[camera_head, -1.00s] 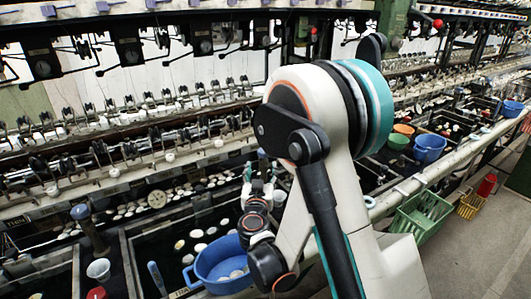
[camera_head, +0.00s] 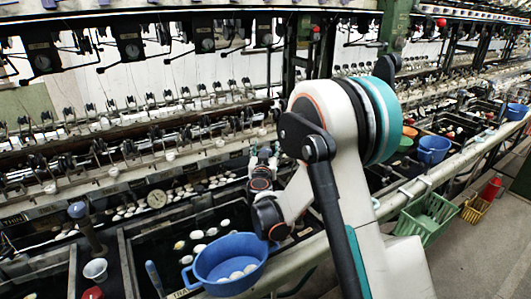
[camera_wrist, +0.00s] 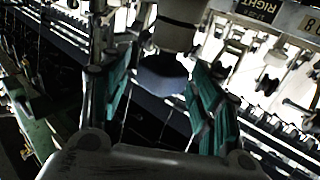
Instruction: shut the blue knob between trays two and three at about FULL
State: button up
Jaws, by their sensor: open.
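In the wrist view, a dark blue knob (camera_wrist: 160,78) sits on a thick grey stem, between the two teal finger pads. My gripper (camera_wrist: 160,95) is open around it, with a visible gap to the right pad; contact on the left is unclear. In the head view, my gripper (camera_head: 264,157) is beyond the blue basin, near the machine's front edge, and the knob there is mostly hidden by it. Another blue knob (camera_head: 78,210) on a dark post stands at the left, between two trays. The knob's setting cannot be read.
A blue basin (camera_head: 212,281) with white cocoons stands just in front of my gripper. A round dial (camera_head: 156,199) sits behind the dark tray. A sign marked RIGHT (camera_wrist: 258,8) shows upside down in the wrist view. A green crate (camera_head: 428,218) is at right.

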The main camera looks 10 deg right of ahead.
jog(key=shift+w, duration=0.1)
jog(key=c, duration=1.1)
jog(key=shift+m+h, duration=0.3)
jog(key=shift+h, duration=0.2)
jog(key=m+g+h, duration=0.1)
jog(key=m+h, duration=0.1)
jog(key=shift+a+g+h, duration=0.1)
jog(key=shift+g+h, duration=0.2)
jog(key=shift+h, duration=0.1)
jog(key=m+g+h, duration=0.5)
jog(key=h, duration=0.1)
jog(key=shift+g, duration=0.3)
jog(key=shift+m, duration=0.3)
jog(key=o, duration=1.1)
